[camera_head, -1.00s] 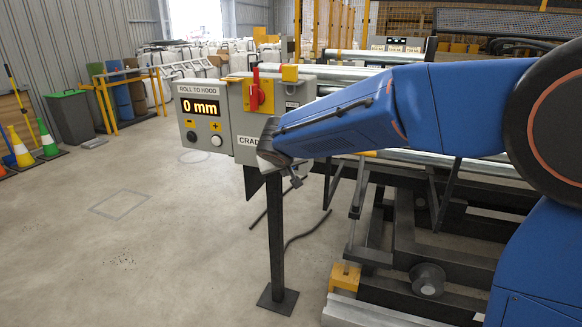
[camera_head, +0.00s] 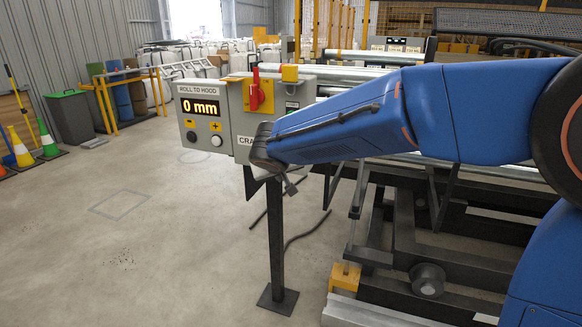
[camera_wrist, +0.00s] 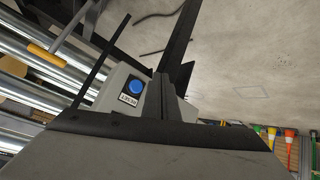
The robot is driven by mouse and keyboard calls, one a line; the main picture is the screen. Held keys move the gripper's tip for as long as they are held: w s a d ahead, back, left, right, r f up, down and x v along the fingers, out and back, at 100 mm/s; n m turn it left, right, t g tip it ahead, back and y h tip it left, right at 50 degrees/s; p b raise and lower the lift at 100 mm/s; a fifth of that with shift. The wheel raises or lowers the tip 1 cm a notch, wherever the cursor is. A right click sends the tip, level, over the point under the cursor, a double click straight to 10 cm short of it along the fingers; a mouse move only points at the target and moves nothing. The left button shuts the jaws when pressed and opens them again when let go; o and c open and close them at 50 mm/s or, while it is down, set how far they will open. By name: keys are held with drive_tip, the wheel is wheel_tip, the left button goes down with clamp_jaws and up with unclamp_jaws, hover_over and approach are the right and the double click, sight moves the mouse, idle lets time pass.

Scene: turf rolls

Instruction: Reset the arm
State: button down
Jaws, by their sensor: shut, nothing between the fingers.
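My arm's blue forearm (camera_head: 340,122) reaches across the head view from the right, with its dark end in front of the lower part of a grey control box (camera_head: 262,95). My gripper (camera_wrist: 160,92) is shut and empty in the wrist view, its dark fingers together. It shows only in small part in the head view, below the arm's end (camera_head: 290,184). In the wrist view a blue round button (camera_wrist: 136,86) on a grey box with a small label (camera_wrist: 128,99) lies just left of the fingers. I cannot see the fingers touching it.
The control box shows "0 mm" on its display (camera_head: 200,107) and carries a red switch handle (camera_head: 256,90). A dark post (camera_head: 275,240) holds it up. A dark frame with rollers (camera_head: 420,220) stands to the right. Open concrete floor (camera_head: 140,230) lies to the left.

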drive_tip(key=s+d+m+g+h, duration=0.1)
drive_tip(key=s+d, duration=0.4)
drive_tip(key=d, duration=0.3)
drive_tip(key=s+d+r+m+g, duration=0.1)
drive_tip(key=s+d, duration=0.4)
drive_tip(key=d, duration=0.3)
drive_tip(key=s+d+g+h, duration=0.1)
drive_tip(key=s+d, duration=0.4)
drive_tip(key=d, duration=0.4)
drive_tip(key=s+d+f, duration=0.2)
drive_tip(key=s, duration=0.5)
drive_tip(key=s+d+f+m+g+y, duration=0.1)
drive_tip(key=s+d+f, duration=0.1)
drive_tip(key=s, duration=0.6)
drive_tip(key=s+d+f+y, duration=0.1)
drive_tip(key=s+d+f, duration=0.2)
drive_tip(key=s, duration=0.4)
drive_tip(key=shift+s+d+g, duration=0.3)
drive_tip(key=shift+s+d, duration=0.05)
drive_tip(key=shift+d, duration=0.1)
